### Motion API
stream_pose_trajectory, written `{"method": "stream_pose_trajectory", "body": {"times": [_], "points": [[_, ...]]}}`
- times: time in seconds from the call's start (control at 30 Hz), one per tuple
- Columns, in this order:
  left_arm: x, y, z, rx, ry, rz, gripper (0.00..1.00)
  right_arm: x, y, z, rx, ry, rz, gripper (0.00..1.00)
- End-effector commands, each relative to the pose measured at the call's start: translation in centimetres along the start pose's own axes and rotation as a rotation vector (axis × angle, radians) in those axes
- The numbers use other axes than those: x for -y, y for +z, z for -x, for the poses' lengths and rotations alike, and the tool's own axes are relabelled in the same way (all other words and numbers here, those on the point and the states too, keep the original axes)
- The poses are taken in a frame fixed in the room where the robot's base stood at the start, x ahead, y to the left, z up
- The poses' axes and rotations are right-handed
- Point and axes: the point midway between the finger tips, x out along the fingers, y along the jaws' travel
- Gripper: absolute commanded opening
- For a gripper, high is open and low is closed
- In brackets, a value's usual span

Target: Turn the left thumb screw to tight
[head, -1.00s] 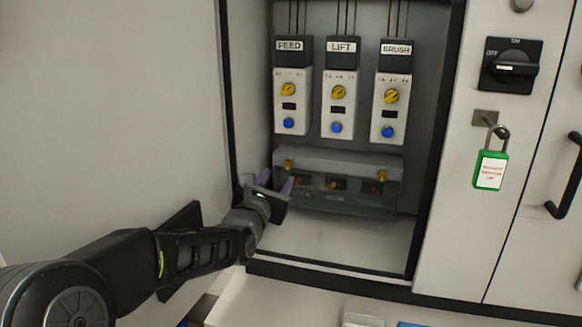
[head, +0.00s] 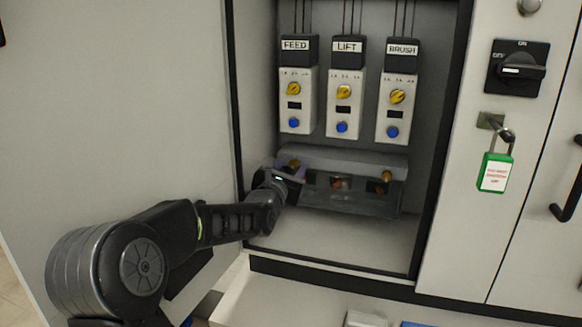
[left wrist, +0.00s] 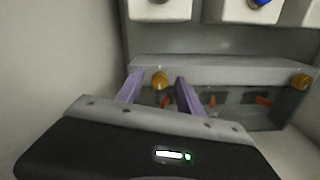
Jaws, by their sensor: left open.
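The left thumb screw (left wrist: 160,80) is a small brass-yellow knob on the top left of a clear-fronted cover. In the head view the left thumb screw (head: 294,164) shows just above my gripper. My left gripper (left wrist: 160,88) is open, its two purple fingers on either side of the left screw in the wrist view; I cannot tell whether they touch it. In the head view my left gripper (head: 290,174) is at the cover's left end. The right thumb screw (head: 387,176) is at the cover's right end. The cover (head: 345,158) has a grey top edge. My right gripper is not in view.
Above the cover hang the FEED (head: 296,100), LIFT (head: 343,103) and BRUSH (head: 395,108) modules with yellow knobs and blue buttons. The open cabinet's floor (head: 330,240) is clear. A black rotary switch (head: 517,68) and green padlock (head: 495,172) are on the right.

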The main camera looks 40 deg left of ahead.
Motion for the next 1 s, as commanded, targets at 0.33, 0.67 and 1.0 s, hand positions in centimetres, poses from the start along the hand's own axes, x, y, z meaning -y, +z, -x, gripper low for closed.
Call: {"method": "stream_pose_trajectory", "body": {"times": [0.33,0.67,1.0], "points": [[0.0,0.01,0.04,0.0,0.0,0.0,0.25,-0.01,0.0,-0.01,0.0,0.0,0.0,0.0],[0.0,0.01,0.05,0.0,0.0,0.0,0.0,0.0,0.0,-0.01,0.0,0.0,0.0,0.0],[0.02,-0.02,0.05,0.0,0.0,-0.003,0.0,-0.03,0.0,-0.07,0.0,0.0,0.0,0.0]]}}
